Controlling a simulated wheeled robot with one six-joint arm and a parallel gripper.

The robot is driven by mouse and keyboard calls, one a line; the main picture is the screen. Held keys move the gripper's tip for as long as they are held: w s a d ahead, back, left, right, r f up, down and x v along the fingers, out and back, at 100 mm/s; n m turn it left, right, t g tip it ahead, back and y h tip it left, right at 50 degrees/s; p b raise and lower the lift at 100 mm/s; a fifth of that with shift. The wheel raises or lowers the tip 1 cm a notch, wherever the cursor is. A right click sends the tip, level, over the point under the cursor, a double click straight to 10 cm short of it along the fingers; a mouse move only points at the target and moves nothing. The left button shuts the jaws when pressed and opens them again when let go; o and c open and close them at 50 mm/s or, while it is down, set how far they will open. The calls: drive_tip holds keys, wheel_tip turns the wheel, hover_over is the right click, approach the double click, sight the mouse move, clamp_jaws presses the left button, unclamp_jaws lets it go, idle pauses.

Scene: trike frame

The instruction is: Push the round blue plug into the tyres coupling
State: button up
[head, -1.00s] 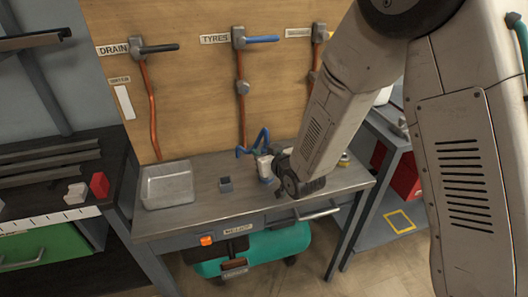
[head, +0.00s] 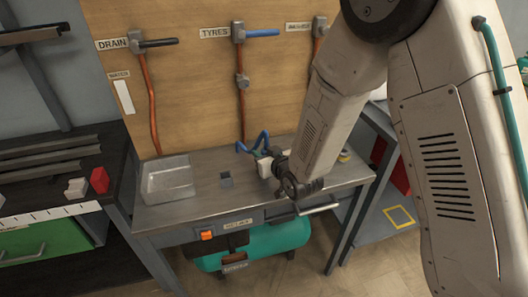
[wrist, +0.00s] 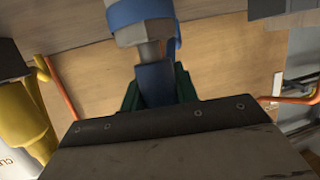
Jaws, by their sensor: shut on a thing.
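My gripper (head: 262,153) is low over the workbench, in front of the wooden board, and partly hidden by my arm in the head view. In the wrist view its green fingers (wrist: 183,85) are shut on a blue plug (wrist: 156,84). A grey stem and a pale block with a blue band show beyond the plug. A bent blue hose (head: 252,144) rises by the gripper in the head view. I cannot tell whether the plug touches any coupling.
A yellow thing (wrist: 25,120) shows at left in the wrist view. A teal tank (head: 275,243) is below.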

drive_tip(key=shift+f, duration=0.65)
drive_tip(key=o, duration=1.1)
drive_tip(key=shift+c, duration=0.2)
drive_tip(key=v, duration=0.7)
drive_tip(key=shift+s+d+r, duration=0.15)
drive_tip(key=shift+s+d, duration=0.1)
drive_tip(key=shift+s, duration=0.05)
